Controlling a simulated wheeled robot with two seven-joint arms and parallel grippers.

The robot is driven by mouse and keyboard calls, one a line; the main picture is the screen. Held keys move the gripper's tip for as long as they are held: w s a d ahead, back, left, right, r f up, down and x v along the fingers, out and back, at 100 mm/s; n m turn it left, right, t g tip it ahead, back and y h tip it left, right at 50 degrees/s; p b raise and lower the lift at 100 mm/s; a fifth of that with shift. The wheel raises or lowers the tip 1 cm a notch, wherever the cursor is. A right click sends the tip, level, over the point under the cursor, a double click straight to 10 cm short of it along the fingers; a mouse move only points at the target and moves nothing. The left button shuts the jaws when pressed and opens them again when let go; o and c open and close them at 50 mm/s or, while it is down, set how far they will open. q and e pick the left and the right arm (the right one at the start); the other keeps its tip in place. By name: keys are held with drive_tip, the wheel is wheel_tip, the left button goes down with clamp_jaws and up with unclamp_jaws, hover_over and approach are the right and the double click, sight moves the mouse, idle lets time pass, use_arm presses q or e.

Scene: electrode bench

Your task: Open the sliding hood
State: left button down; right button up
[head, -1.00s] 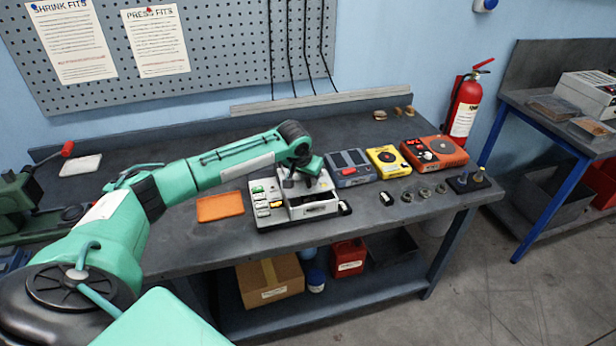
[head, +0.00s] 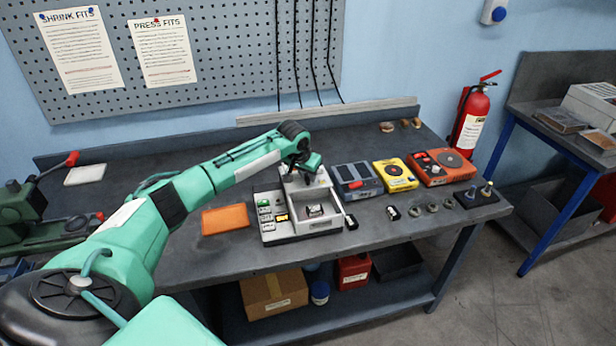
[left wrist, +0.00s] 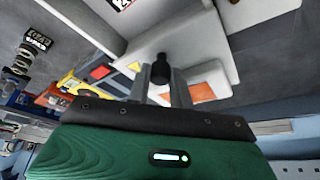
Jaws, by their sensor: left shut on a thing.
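The white machine (head: 300,237) with the sliding hood stands at the middle of the bench, a column of buttons on its left side. The pale hood (head: 322,182) sits toward the back of the machine, and the front bay shows a small dark-and-light part inside. My left gripper (head: 302,170) is over the hood, its fingertips partly hidden by the wrist. In the left wrist view my left gripper (left wrist: 160,80) is shut on a black knob (left wrist: 160,64) standing on the white surface. My right gripper is not in view.
To the right stand a grey-blue box (head: 354,181), a yellow box (head: 396,175) and an orange box (head: 441,168). Small rings (head: 433,208) and a dark post stand (head: 476,197) lie in front of them. An orange mat (head: 225,219) lies left of the machine.

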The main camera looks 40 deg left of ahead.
use_arm(q)
drive_tip(key=shift+d, duration=0.1)
drive_tip(key=c, duration=1.3)
unclamp_jaws()
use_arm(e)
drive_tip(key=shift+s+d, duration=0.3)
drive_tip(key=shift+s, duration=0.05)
use_arm(q)
drive_tip(key=shift+o, duration=0.2)
drive_tip(key=shift+s, duration=0.1)
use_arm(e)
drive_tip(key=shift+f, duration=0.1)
use_arm(q)
drive_tip(key=b+v, duration=0.3)
drive_tip(key=v, duration=1)
drive_tip(key=shift+r, duration=0.35)
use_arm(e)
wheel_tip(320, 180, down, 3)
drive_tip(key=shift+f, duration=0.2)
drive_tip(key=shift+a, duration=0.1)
